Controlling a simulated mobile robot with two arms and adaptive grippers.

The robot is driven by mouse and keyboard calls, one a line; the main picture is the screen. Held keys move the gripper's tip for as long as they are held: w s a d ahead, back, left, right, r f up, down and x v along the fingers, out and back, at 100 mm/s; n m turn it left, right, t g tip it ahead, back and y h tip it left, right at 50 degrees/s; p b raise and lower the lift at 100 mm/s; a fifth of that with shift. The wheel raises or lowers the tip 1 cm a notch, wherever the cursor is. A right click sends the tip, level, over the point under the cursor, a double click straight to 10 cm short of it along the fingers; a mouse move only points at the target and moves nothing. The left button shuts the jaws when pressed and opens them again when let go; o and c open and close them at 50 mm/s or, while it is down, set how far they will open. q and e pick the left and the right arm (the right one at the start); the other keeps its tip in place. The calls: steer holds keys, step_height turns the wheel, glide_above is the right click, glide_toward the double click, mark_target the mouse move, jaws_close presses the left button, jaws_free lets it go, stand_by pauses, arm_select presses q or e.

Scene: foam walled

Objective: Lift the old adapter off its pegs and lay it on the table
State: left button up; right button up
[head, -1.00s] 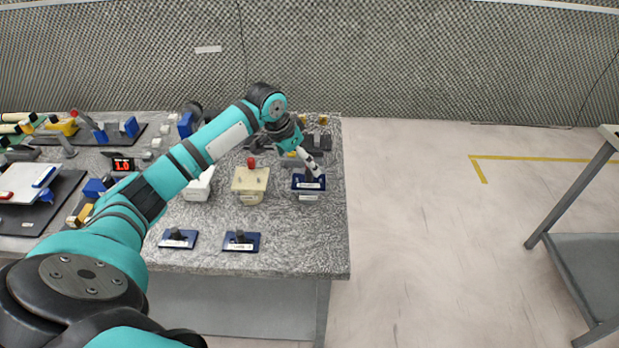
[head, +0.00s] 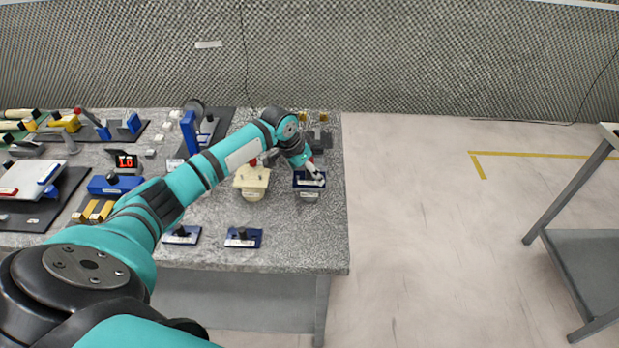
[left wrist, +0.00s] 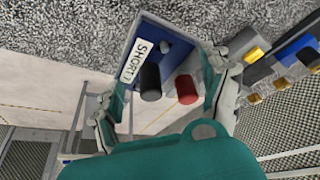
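The adapter is a blue plate (head: 300,184) with a white label, seated on a light stand (head: 309,195) near the table's right edge. In the left wrist view the plate (left wrist: 176,47) has a label starting "SHORT" and an upright black handle (left wrist: 150,84). A red knob (left wrist: 186,90) stands beside the handle. My left gripper (head: 314,171) is right over the adapter. In the left wrist view its fingers (left wrist: 166,95) are spread on both sides of the handle and red knob, with gaps visible. The pegs are hidden. My right gripper is not in view.
Two more blue plates with black handles (head: 182,236) (head: 243,239) lie at the table's front. Bare grey tabletop (head: 305,235) lies in front of the adapter. The table's right edge is close.

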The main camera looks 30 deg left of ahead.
arm_select(q)
steer(key=shift+a+f, duration=0.1)
steer(key=c, duration=0.9)
steer(key=shift+c, duration=0.4)
steer(key=shift+s+f, duration=0.1)
steer(key=shift+d, duration=0.2)
steer(key=shift+r+b, duration=0.3)
steer(key=shift+w+a+r+b, duration=0.1)
steer(key=shift+w+r+b, duration=0.15)
steer(key=shift+r, duration=0.3)
steer(key=shift+w+a+r+b, duration=0.1)
steer(key=shift+r+b, duration=0.15)
steer(key=shift+r, duration=0.3)
steer(key=s+d+r+b, duration=0.1)
steer(key=s+d, duration=0.1)
steer(key=s, duration=0.2)
steer(key=s+d+b, duration=0.1)
steer(key=s+d, duration=0.2)
steer(key=s, duration=0.2)
steer(key=s+d+r+b, duration=0.1)
steer(key=s+d, duration=0.2)
steer(key=s, duration=0.2)
steer(key=shift+s+r, duration=0.2)
steer(key=shift+r, duration=0.1)
